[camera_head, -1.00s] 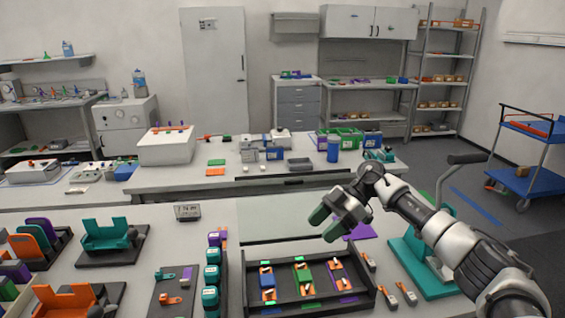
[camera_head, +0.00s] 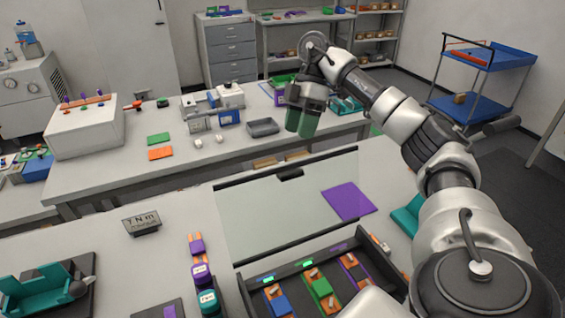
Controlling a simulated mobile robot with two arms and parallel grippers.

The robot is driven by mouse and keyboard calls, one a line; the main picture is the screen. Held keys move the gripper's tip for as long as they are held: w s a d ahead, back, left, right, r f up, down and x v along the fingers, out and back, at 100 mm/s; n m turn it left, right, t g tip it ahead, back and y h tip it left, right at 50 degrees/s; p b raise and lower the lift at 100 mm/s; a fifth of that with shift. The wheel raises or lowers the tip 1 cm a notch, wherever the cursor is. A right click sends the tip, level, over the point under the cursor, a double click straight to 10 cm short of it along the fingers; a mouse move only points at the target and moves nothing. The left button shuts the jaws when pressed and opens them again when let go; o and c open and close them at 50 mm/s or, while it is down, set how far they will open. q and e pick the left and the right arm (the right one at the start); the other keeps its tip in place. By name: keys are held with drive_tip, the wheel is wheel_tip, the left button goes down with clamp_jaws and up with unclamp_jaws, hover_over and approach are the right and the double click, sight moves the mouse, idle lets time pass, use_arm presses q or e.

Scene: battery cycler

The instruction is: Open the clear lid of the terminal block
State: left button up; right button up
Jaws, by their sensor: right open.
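The terminal block (camera_head: 240,296) is a dark, open-topped tray at the bottom of the view. It holds blue, green and purple-and-orange terminals. Its clear lid (camera_head: 262,215) is raised off the tray and extends behind it, with a dark far edge and a small dark handle (camera_head: 290,174). The terminals lie uncovered. My right gripper (camera_head: 301,124) has green fingers pointing down. It is open and empty, beyond and above the lid's far edge, apart from the handle. My right arm hides the tray's lower right part. My left gripper is not in view.
A purple sheet (camera_head: 350,201) overlaps the lid's right edge in view. A small sign (camera_head: 141,223) and purple and teal blocks (camera_head: 207,300) stand left of the tray. A second bench (camera_head: 110,178) with instruments and a grey tray (camera_head: 263,127) is behind.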

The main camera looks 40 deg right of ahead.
sight(291, 167)
drive_tip(key=x, duration=0.2)
drive_tip(key=b+x, duration=0.1)
drive_tip(key=x, duration=0.1)
drive_tip(key=shift+s+a+f, duration=0.1)
drive_tip(key=shift+s+f, duration=0.1)
drive_tip(key=shift+s, duration=0.25)
drive_tip(key=x, duration=0.3)
drive_tip(key=shift+w+a+f, duration=0.15)
drive_tip(key=shift+w+f, duration=0.15)
drive_tip(key=shift+s+a+f, duration=0.3)
drive_tip(key=shift+a+f, duration=0.05)
drive_tip(key=shift+f, duration=0.25)
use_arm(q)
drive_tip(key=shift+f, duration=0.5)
use_arm(e)
drive_tip(key=shift+w, duration=0.1)
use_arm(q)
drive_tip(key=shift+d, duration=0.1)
use_arm(e)
drive_tip(key=shift+f, duration=0.1)
drive_tip(key=shift+c, duration=0.2)
